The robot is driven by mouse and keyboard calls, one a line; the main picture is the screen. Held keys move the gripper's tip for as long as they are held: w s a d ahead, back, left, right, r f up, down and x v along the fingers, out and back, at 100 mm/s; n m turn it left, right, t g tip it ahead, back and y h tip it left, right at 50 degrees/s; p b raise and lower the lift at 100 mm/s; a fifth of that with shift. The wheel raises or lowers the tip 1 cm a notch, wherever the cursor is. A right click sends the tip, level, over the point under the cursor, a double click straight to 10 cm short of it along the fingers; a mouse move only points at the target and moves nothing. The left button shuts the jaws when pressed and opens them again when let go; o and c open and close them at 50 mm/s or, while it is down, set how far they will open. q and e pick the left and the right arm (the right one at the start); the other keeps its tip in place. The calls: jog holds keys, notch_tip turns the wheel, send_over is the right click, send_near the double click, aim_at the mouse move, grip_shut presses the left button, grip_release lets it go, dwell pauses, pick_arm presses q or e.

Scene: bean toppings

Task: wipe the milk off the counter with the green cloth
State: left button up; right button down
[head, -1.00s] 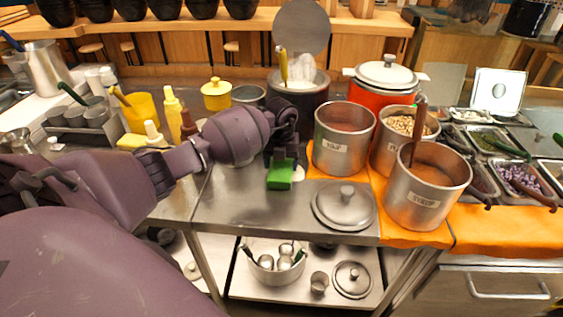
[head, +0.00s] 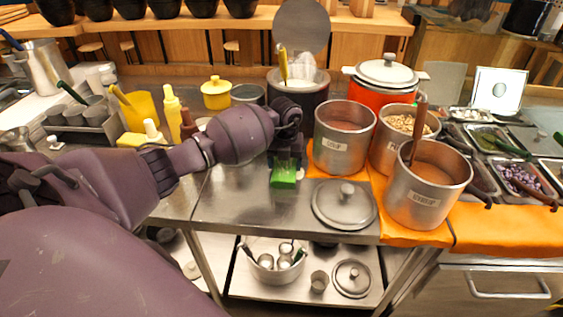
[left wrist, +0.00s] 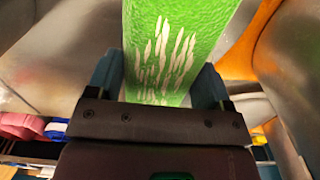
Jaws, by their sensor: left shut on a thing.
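The green cloth (head: 284,177) is in my left gripper (head: 285,158), low at the counter (head: 240,190), left of the soup pot. I cannot tell from the head view whether the cloth touches the metal. In the left wrist view the cloth (left wrist: 185,20) sits between the two fingers of the gripper (left wrist: 160,82), with whitish streaks on its face. I see no clear milk patch on the counter; the cloth and gripper hide the spot around them. My right gripper is not in view.
The soup pot (head: 343,142) stands close to the right of the gripper on an orange mat (head: 415,238). A grey lid (head: 344,205) lies in front. A dark pot (head: 301,92) stands behind, and bottles (head: 172,112) stand to the left. The counter's front left is bare.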

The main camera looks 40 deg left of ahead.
pick_arm(q)
jog(key=shift+w+d+f, duration=0.1)
jog(key=shift+w+d, duration=0.35)
jog(key=shift+d, duration=0.4)
jog(key=shift+w+d, duration=0.4)
jog(key=shift+d, duration=0.4)
jog(key=shift+a, duration=0.1)
jog(key=shift+s+a, duration=0.25)
jog(key=shift+a, duration=0.1)
jog(key=shift+s+a+p, duration=0.25)
jog(key=shift+s+a, duration=0.3)
jog(key=shift+a, duration=0.3)
jog(key=shift+s+a+p, duration=0.25)
jog(key=shift+s+a, duration=0.25)
jog(key=shift+a, duration=0.35)
jog(key=shift+d, duration=0.1)
jog(key=shift+w+d+b, duration=0.15)
jog(key=shift+w+d, duration=0.3)
jog(key=shift+d, duration=0.25)
jog(key=shift+w+d+b, duration=0.1)
jog(key=shift+w+d, duration=0.3)
jog(key=shift+d, duration=0.3)
jog(key=shift+w+d+b, duration=0.15)
jog(key=shift+w+d, duration=0.3)
jog(key=shift+d, duration=0.25)
